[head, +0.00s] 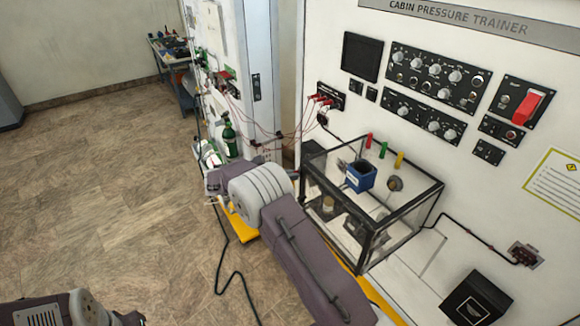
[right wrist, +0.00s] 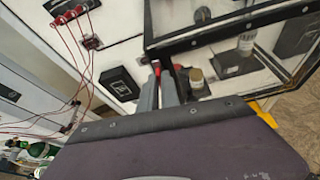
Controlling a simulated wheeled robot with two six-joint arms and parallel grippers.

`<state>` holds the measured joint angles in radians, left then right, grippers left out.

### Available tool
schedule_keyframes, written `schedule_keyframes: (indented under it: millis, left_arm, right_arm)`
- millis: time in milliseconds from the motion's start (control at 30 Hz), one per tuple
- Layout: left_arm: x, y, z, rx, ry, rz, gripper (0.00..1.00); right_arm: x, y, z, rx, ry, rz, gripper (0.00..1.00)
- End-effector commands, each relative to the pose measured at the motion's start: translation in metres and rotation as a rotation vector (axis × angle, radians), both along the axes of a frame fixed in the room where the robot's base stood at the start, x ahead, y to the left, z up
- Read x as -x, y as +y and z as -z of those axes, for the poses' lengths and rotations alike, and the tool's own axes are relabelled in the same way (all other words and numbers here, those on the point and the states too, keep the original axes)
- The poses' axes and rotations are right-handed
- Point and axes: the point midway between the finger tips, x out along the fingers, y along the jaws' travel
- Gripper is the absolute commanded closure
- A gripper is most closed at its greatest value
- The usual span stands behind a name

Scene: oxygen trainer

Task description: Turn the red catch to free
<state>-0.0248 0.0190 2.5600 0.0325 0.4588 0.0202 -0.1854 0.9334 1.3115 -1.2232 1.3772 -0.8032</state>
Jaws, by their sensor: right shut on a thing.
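The red catch shows in the right wrist view as a small red piece (right wrist: 157,67) at the tips of my right gripper (right wrist: 161,82), beside the dark frame of a clear case. The gripper's two grey fingers are shut on it. How far the catch is turned cannot be told, as the fingers cover most of it. In the head view my right wrist hides the fingertips and the catch, at the left side of the clear case (head: 408,212). Only part of my left arm shows at the lower left of the head view; its gripper is out of frame.
Red (head: 369,140), green (head: 383,149) and yellow (head: 399,159) pieces stand by the case. A blue box (head: 360,175) shows at the case. Red cables (head: 255,132) hang to the left. A black box (head: 477,298) is at the lower right. Open floor lies left.

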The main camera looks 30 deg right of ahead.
Motion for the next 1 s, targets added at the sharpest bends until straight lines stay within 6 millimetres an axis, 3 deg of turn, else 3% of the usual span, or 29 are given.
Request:
schedule_keyframes:
  millis: [33,300,833,900,933,1000]
  left_arm:
    - [0.000,0.000,-0.008,0.000,0.000,0.000,0.64]
    - [0.000,0.000,-0.019,0.000,0.000,0.000,0.64]
    - [0.000,0.000,-0.020,0.000,0.000,0.000,0.64]
    - [0.000,0.000,-0.020,0.000,0.000,0.000,0.64]
    - [0.000,0.000,-0.020,0.000,0.000,0.000,0.64]
    - [0.000,0.000,-0.020,0.000,0.000,0.000,0.64]
  right_arm:
    - [0.000,0.000,-0.003,0.001,0.024,0.001,1.00]
    - [-0.001,0.000,0.000,0.008,0.105,0.001,1.00]
    - [-0.001,0.000,0.001,0.010,0.124,0.000,1.00]
    - [-0.001,0.000,0.001,0.010,0.124,0.000,0.77]
    - [-0.001,0.000,0.001,0.010,0.123,0.001,0.72]
    - [-0.001,0.000,0.001,0.010,0.123,0.001,0.72]
